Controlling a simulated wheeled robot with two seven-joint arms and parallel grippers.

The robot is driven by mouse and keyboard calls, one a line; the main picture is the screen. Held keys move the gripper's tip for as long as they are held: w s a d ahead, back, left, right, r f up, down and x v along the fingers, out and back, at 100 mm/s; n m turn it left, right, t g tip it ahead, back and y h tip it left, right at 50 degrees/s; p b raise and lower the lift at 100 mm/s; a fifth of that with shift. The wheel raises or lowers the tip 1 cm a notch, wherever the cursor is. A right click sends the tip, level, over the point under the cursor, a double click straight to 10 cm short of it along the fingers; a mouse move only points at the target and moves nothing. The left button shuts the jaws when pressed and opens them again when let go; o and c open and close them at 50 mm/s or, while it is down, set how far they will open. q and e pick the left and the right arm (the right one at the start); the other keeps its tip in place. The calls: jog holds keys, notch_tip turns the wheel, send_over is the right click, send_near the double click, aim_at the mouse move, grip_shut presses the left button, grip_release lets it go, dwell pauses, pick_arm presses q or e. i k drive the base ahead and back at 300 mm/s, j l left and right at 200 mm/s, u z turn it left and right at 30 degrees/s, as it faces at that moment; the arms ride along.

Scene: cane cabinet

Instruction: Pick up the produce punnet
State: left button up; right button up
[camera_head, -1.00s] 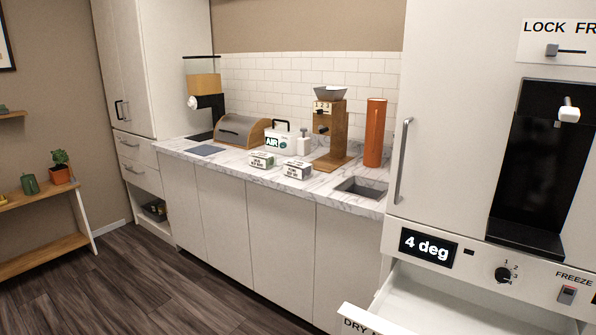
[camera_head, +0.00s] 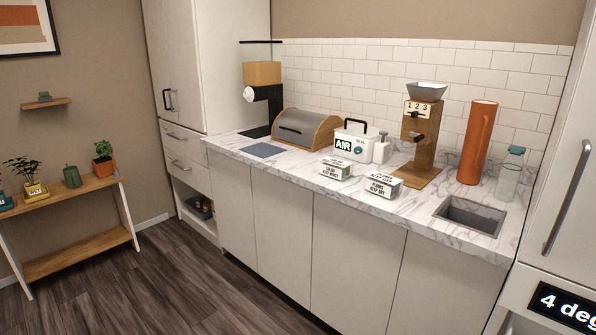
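No punnet can be made out for certain. A small dark container (camera_head: 199,207) sits in the open niche low in the tall white cabinet at left of centre; its contents are too small to tell. Neither of my grippers is in view.
The marble counter (camera_head: 300,182) holds a bread box (camera_head: 307,130), an AIR case (camera_head: 356,142), two small labelled boxes, a grinder (camera_head: 424,135), an orange cylinder (camera_head: 477,142), a glass bottle (camera_head: 509,174) and a sink (camera_head: 470,213). A plant shelf (camera_head: 70,190) stands left. The wooden floor between is clear.

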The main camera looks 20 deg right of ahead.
aim_at(386, 185)
jog(key=i+j+u, duration=0.2)
jog(key=i, duration=1.1)
jog(key=i+z, duration=0.35)
jog(key=i+j+z, duration=0.1)
jog(key=z, duration=0.25)
jog(key=i+j+z, duration=0.2)
jog(key=i+z, duration=0.15)
